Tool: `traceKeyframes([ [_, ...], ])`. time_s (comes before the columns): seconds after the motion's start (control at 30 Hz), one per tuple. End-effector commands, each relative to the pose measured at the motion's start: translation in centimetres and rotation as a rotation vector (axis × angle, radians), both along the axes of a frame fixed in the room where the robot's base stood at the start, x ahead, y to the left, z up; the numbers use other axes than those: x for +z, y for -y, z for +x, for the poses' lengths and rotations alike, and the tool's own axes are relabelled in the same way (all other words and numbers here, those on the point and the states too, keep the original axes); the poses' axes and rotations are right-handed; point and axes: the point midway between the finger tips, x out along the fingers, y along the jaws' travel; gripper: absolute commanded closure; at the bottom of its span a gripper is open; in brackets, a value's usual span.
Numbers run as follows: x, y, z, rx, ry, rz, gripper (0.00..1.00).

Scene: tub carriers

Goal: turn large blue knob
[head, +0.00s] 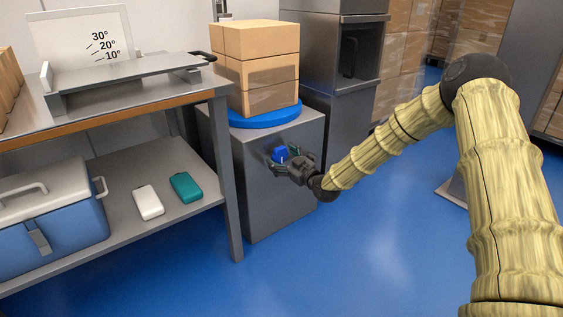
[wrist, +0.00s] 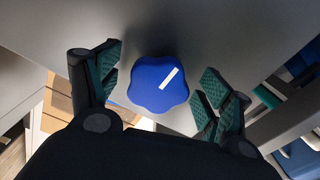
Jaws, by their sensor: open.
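The large blue knob (head: 280,154) is on the front face of the grey cabinet (head: 265,205), below the blue turntable (head: 264,115). In the wrist view the knob (wrist: 158,85) is lobed, with a white line pointing to the upper right. My gripper (head: 291,153) is at the cabinet front, facing the knob. In the wrist view my gripper (wrist: 158,82) is open, with one green-padded finger on each side of the knob. A gap shows between each finger and the knob; contact is not visible.
Stacked cardboard boxes (head: 258,68) stand on the turntable. A metal workbench (head: 130,95) at left carries an angle sign (head: 92,38). Its lower shelf holds a blue cooler (head: 45,225), a white case (head: 148,202) and a teal case (head: 186,187). Blue floor (head: 340,260) is clear in front.

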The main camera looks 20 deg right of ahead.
Motion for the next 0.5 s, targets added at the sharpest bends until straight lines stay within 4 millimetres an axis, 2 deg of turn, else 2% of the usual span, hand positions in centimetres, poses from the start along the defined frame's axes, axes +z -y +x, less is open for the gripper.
traceKeyframes([
  [0.37,0.05,-0.17,0.47,0.000,0.000,0.000,0.21],
  [0.5,0.04,-0.18,0.46,0.000,0.000,0.000,0.45],
])
